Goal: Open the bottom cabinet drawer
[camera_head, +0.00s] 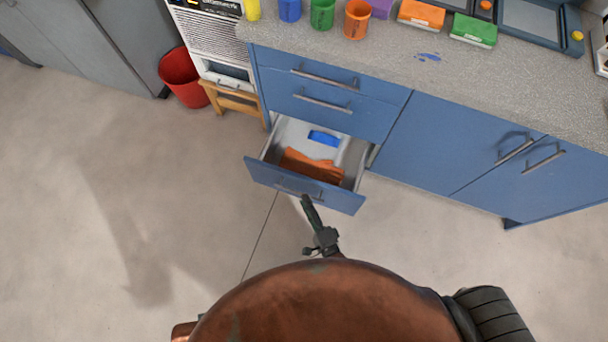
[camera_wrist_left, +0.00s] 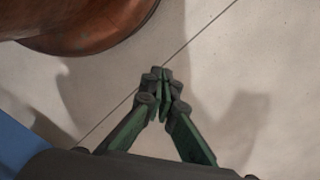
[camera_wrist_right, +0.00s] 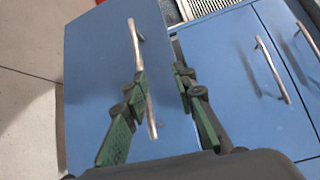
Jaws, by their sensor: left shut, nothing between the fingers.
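The bottom drawer (camera_head: 335,198) of the blue cabinet stands pulled out, with an orange cloth-like item (camera_head: 312,165) and a blue item (camera_head: 323,138) inside. Its bar handle (camera_head: 298,190) is on the front panel; in the right wrist view the handle (camera_wrist_right: 134,40) runs down past the left-hand finger. My right gripper (camera_head: 307,200) is at the drawer front, and in the right wrist view its jaws (camera_wrist_right: 160,73) are apart, with the handle's lower part showing between the fingers. Contact is unclear. My left gripper (camera_wrist_left: 161,72) is shut and empty above bare floor.
Two upper drawers (camera_head: 328,90) are closed, as are the cabinet doors (camera_head: 430,150) to the right. A red bin (camera_head: 183,78) and a wooden stool (camera_head: 232,100) stand left of the cabinet. The worktop (camera_head: 375,52) holds several cups and boxes. Floor (camera_head: 130,190) at left is clear.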

